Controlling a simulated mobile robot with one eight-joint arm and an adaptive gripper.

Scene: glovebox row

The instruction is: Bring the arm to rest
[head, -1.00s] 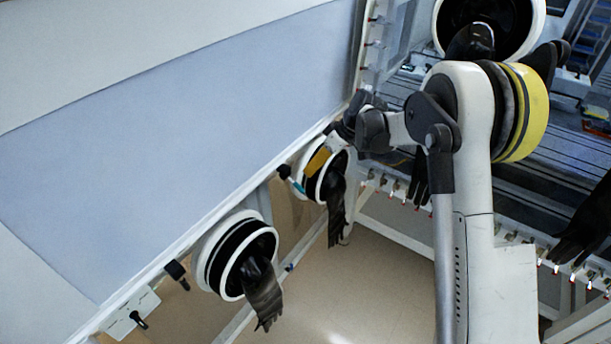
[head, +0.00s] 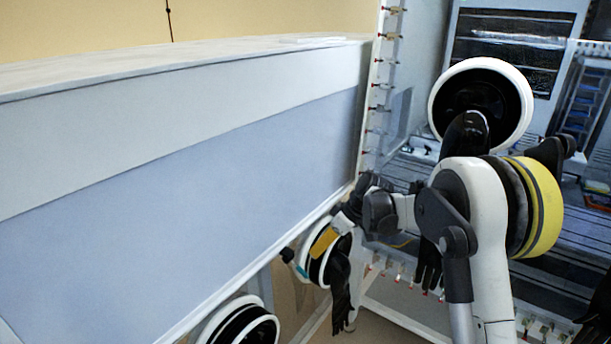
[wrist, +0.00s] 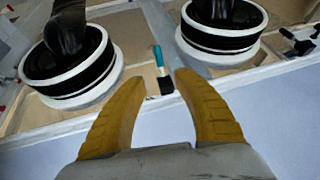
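My gripper (wrist: 158,90) has two curved yellow fingers, spread wide apart with nothing between them in the wrist view. In the head view my gripper (head: 328,238) is small, in front of a glove port on the left glovebox, partly hidden by my wrist. Beyond the fingertips in the wrist view is a small brush (wrist: 161,70) with a teal handle and dark end, near the box edge. It is apart from the fingers. A teal tip also shows near the gripper in the head view.
The left glovebox has a blue-grey panel (head: 190,200). Glove ports with black gloves stand close by: a left port (wrist: 68,62) and a right port (wrist: 222,28) in the wrist view. Another glovebox with a large white-rimmed port (head: 437,108) stands behind my arm.

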